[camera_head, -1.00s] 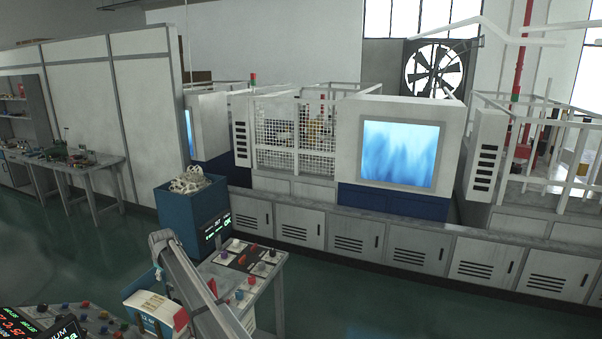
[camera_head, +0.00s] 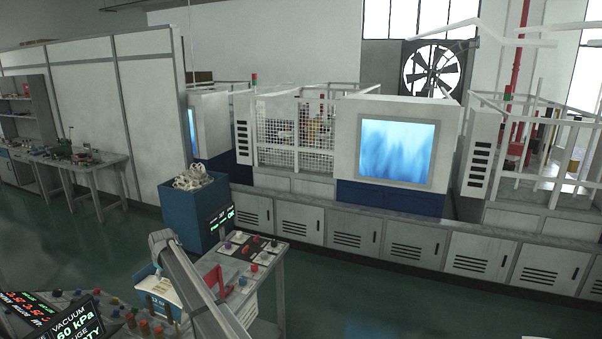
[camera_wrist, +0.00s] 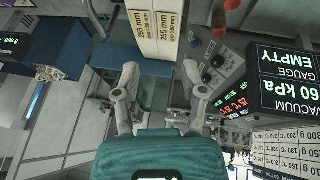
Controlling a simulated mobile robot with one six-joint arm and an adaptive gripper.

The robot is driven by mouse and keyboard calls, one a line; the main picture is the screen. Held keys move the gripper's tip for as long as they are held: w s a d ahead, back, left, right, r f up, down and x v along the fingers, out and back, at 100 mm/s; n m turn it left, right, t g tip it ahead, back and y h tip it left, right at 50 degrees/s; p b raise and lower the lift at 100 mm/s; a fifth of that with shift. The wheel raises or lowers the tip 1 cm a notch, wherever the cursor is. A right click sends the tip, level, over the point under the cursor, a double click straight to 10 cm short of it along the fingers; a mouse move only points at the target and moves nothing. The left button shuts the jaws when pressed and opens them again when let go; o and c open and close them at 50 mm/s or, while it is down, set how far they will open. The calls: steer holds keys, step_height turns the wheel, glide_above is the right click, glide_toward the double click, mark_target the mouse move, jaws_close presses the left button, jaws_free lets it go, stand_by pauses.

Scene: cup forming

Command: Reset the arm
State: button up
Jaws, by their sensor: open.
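My gripper (camera_wrist: 162,90) shows in the wrist view with its two pale fingers spread apart. Nothing is between the fingertips. In the head view my arm reaches up from the bottom edge, in front of the small control table. I cannot make out the gripper's fingers there.
A vacuum display (camera_head: 72,328) stands at lower left; it also shows in the wrist view (camera_wrist: 285,88), right of my gripper. A control table (camera_head: 250,262) and blue bin (camera_head: 193,215) stand beyond my arm. Cabinets (camera_head: 355,228) line the back. Green floor at right is open.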

steer(key=s+d+f+m+h+b, duration=0.1)
steer(key=s+d+f+m+b, duration=0.2)
steer(key=d, duration=1)
steer(key=s+d+f+m+g+h+b, duration=0.1)
steer(key=s+d+f+b, duration=0.25)
steer(key=d, duration=0.95)
steer(key=s+d+f+m+b, duration=0.3)
steer(key=s+d+f, duration=0.1)
steer(key=d, duration=0.9)
steer(key=s+d+f+m+g+b, duration=0.1)
steer(key=s+d+f+m+b, duration=0.2)
steer(key=s+d, duration=0.9)
steer(key=s+d+f+m+g+h+b, duration=0.1)
steer(key=s+d+f+m+b, duration=0.3)
steer(key=s+d, duration=0.8)
step_height(320, 180, down, 2)
steer(key=d+b, duration=0.1)
steer(key=d, duration=0.1)
steer(key=shift+s+d+f+g+b, duration=0.2)
steer(key=shift+d+g+b, duration=0.1)
steer(key=shift+d, duration=0.1)
